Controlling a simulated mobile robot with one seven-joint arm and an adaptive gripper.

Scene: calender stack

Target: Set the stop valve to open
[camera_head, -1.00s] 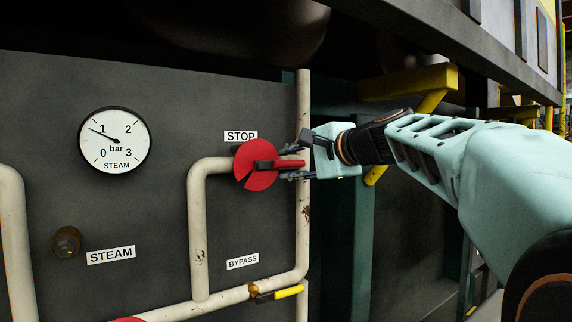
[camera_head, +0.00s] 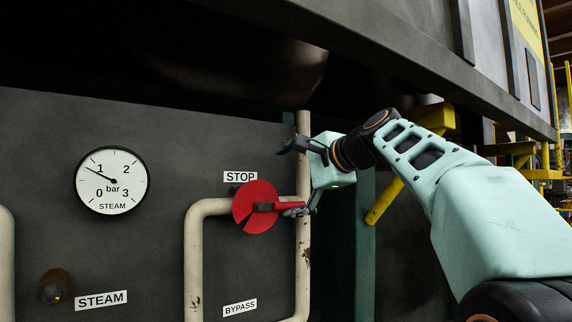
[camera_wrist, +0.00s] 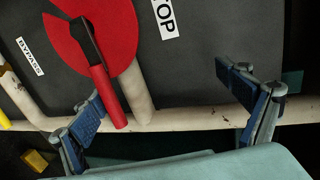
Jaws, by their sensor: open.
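The stop valve (camera_head: 247,203) is a red notched disc on a pale pipe, under the STOP label (camera_head: 240,176). Its red lever (camera_head: 290,206) points right, about horizontal. In the wrist view the lever (camera_wrist: 106,93) lies close beside the left finger, and the disc (camera_wrist: 118,30) shows at the top. My gripper (camera_head: 291,181) is wide open to the right of the disc. One finger is above the lever and the other is at the lever's outer end. I cannot tell whether that finger touches it.
A pressure gauge (camera_head: 112,181) reads just under 1 bar. A STEAM label (camera_head: 101,299) and a brass fitting (camera_head: 55,287) sit at lower left, a BYPASS label (camera_head: 240,308) below the valve. A vertical pale pipe (camera_head: 303,245) runs behind my gripper. A yellow bar (camera_head: 385,203) stands to the right.

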